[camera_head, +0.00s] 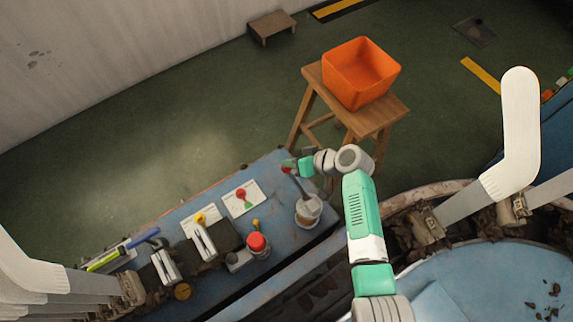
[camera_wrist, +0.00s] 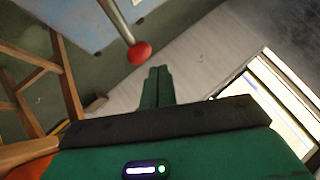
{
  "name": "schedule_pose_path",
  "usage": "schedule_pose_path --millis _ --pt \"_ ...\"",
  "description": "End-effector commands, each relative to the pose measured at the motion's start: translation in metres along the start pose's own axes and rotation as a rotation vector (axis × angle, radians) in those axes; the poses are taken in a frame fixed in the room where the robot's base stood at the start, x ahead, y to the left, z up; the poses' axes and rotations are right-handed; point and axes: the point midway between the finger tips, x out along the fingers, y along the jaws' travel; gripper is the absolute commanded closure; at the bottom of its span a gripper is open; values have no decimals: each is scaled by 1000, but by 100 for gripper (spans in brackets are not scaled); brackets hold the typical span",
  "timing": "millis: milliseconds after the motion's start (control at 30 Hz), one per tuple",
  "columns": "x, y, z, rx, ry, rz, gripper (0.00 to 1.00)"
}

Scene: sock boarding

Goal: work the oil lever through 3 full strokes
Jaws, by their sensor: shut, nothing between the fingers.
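The oil lever is a thin grey rod with a red ball knob (camera_wrist: 139,53), up and left of my fingertips in the wrist view. In the head view the lever's rod (camera_head: 299,186) leans up and left from a round pot (camera_head: 308,209) at the right end of the blue bench, with its red knob (camera_head: 287,169) partly hidden by my gripper. My gripper (camera_wrist: 157,72) is shut and empty, its dark green fingers pressed together. In the head view my gripper (camera_head: 291,164) is right beside the knob; the wrist view shows a gap between them.
A wooden stool (camera_head: 385,112) with an orange bin (camera_head: 360,75) stands behind my gripper. A white sock form (camera_head: 517,135) stands on the round machine at the right.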

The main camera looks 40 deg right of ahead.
Motion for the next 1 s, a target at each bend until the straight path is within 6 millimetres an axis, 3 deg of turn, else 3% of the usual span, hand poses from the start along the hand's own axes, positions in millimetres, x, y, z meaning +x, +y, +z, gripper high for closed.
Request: schedule_pose_path --millis 1000 --pt "6 5 4 0 0 0 100"
